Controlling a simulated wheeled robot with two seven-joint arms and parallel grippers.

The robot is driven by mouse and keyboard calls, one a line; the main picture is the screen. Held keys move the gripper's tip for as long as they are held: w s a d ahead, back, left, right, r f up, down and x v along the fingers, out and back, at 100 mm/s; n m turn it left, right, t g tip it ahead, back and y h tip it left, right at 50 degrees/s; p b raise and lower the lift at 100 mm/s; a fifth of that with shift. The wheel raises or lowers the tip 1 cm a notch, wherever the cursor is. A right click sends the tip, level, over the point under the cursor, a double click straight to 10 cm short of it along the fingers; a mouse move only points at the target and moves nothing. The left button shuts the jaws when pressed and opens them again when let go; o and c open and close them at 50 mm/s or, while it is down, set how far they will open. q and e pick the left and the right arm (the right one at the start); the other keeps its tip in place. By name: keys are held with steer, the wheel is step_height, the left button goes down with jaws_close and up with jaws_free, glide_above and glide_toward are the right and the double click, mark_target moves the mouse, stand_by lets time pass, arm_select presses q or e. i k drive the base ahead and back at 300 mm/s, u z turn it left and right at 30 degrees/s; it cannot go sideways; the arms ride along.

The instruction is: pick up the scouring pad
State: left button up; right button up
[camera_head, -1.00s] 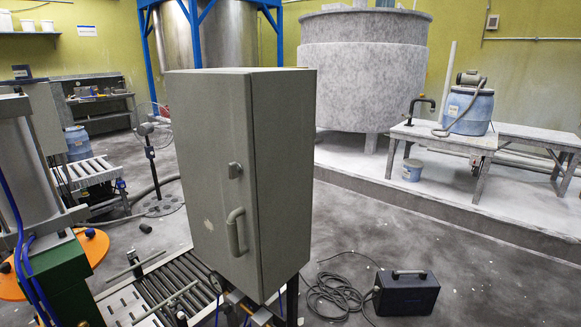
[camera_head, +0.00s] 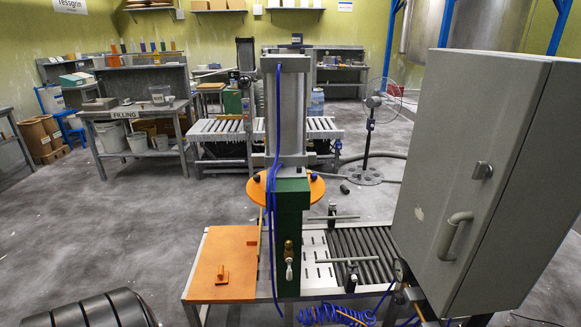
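I cannot make out a scouring pad anywhere in the head view. Neither of my grippers is in view. The nearest work surface is the press table, with a flat orange board (camera_head: 222,254) on its left end. A small orange handle-like piece (camera_head: 222,274) stands on that board. Items on the far benches are too small to identify.
A grey cabinet (camera_head: 463,150) stands close at the right. The press column (camera_head: 291,228) rises beside a roller conveyor (camera_head: 362,249). A workbench marked FILLING (camera_head: 129,112) stands at the back left. Open floor (camera_head: 120,220) lies between.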

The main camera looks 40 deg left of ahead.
mark_target(222, 276)
steer(key=u, duration=2.6)
steer(key=i, duration=1.5)
steer(key=z, duration=0.05)
